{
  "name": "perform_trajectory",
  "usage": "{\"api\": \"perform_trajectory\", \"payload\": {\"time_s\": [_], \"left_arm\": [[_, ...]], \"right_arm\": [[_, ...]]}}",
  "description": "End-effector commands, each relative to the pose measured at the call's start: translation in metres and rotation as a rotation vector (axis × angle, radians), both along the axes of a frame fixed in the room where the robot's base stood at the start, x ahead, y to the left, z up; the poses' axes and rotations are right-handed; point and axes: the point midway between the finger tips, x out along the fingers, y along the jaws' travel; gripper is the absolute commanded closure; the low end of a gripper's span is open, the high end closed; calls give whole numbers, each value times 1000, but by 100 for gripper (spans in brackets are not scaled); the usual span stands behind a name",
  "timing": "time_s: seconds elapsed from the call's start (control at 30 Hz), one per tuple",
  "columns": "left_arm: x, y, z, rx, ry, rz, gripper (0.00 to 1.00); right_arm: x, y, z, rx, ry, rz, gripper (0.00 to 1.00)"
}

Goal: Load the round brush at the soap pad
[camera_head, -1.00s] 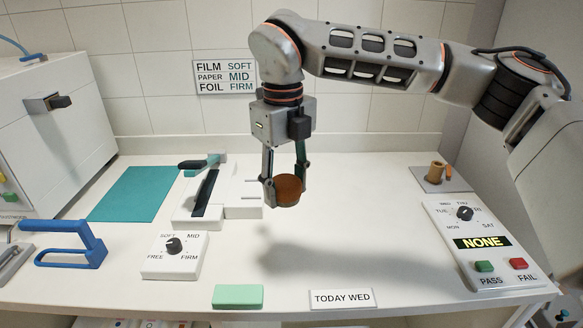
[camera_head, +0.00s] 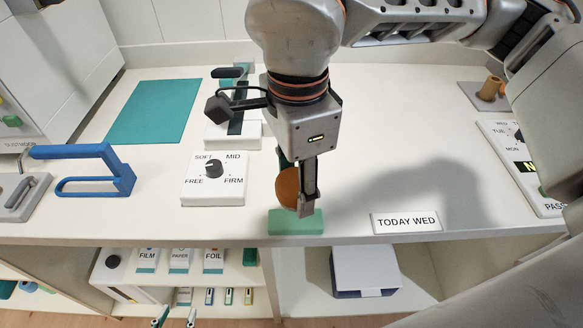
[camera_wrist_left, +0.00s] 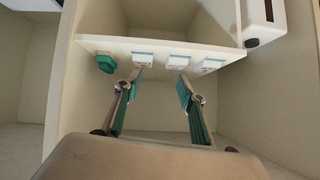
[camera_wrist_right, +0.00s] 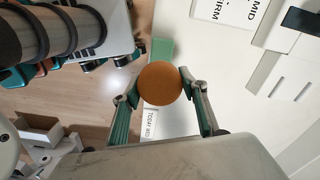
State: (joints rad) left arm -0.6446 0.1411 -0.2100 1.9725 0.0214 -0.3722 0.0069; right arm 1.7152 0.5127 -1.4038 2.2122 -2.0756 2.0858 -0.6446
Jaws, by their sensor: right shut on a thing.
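My right gripper (camera_head: 298,200) is shut on the round brush, an orange-brown disc (camera_head: 287,188) seen nearly edge-on in the head view. In the right wrist view the brush (camera_wrist_right: 160,83) sits between the two fingertips, its round face showing. The soap pad, a flat green block (camera_head: 296,222), lies at the counter's front edge. The brush is just above or at the pad; I cannot tell whether they touch. The pad also shows beyond the brush in the right wrist view (camera_wrist_right: 158,50). My left gripper (camera_wrist_left: 160,80) is open and empty, low before the shelves under the counter.
The SOFT/MID/FREE/FIRM dial box (camera_head: 213,178) stands left of the pad, and the TODAY WED sign (camera_head: 406,222) right of it. A blue handled tool (camera_head: 90,170) and a teal mat (camera_head: 152,110) are further left. The counter (camera_head: 400,130) behind the sign is clear.

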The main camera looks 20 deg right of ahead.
Motion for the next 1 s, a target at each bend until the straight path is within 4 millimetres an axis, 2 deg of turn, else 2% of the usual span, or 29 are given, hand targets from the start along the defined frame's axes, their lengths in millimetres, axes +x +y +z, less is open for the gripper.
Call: {"api": "perform_trajectory", "payload": {"time_s": [0.43,0.6,1.0], "left_arm": [[-5,2,-21,17,13,-4,60],[0,5,-20,24,-1,-3,60],[10,8,-16,30,-18,-1,60]], "right_arm": [[0,0,-39,0,6,-3,74],[0,0,-53,1,4,-3,74],[1,0,-57,0,0,-4,74]]}}
